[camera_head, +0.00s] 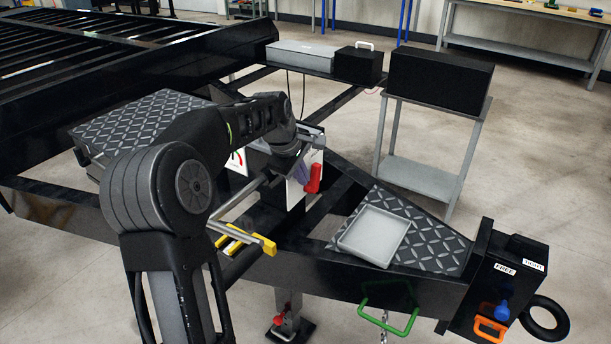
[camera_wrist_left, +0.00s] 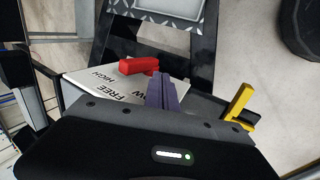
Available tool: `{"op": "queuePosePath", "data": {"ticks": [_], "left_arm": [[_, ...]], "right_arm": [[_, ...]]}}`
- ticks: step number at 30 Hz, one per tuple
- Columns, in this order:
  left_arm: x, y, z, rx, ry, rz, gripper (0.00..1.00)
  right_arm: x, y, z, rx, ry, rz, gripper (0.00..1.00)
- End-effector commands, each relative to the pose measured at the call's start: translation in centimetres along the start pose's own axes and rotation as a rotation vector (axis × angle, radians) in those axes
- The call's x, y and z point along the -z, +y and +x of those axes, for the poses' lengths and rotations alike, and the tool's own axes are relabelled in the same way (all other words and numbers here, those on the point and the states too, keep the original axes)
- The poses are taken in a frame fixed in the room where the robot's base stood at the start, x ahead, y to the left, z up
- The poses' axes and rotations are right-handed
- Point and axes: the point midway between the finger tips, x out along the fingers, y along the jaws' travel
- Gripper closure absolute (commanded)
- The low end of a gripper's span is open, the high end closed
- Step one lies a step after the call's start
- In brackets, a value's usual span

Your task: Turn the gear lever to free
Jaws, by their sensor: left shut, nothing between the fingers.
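The gear lever has a red handle (camera_head: 314,179) in front of a white plate (camera_head: 294,192) on the trailer frame. In the left wrist view the red handle (camera_wrist_left: 138,66) lies at the far edge of the white plate (camera_wrist_left: 105,85). The plate carries the words HIGH, FREE and, partly covered, one ending in OW. I cannot tell which word the lever points at. My left gripper (camera_head: 303,174) is shut and empty, just left of the handle in the head view. Its purple fingers (camera_wrist_left: 160,80) are close beside the handle; contact is unclear. My right gripper is out of view.
A yellow-ended bar (camera_head: 268,246) is near my left arm. A grey tray (camera_head: 373,235) lies on the tread plate. A black box (camera_head: 520,262) at the right has a FREE label, a blue knob (camera_head: 503,312) and an orange handle (camera_head: 490,329). A green handle (camera_head: 388,318) sticks out in front.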

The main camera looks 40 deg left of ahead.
Motion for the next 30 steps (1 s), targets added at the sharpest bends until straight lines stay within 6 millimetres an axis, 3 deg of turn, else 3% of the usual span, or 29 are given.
{"op": "queuePosePath", "data": {"ticks": [9, 15, 21, 30], "left_arm": [[0.2, 2.3, -6.3, -0.003, 0.000, 0.003, 1.00], [0.2, 3.2, -9.0, -0.003, 0.000, 0.002, 1.00], [0.2, 3.4, -9.7, 0.000, 0.000, 0.002, 1.00], [-0.1, 3.3, -9.0, 0.004, -0.005, 0.012, 1.00]], "right_arm": [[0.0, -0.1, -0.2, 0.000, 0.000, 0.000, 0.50], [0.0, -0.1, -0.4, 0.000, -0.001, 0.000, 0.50], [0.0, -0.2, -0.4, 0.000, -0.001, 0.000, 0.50], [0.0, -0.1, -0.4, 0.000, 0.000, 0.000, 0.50]]}}
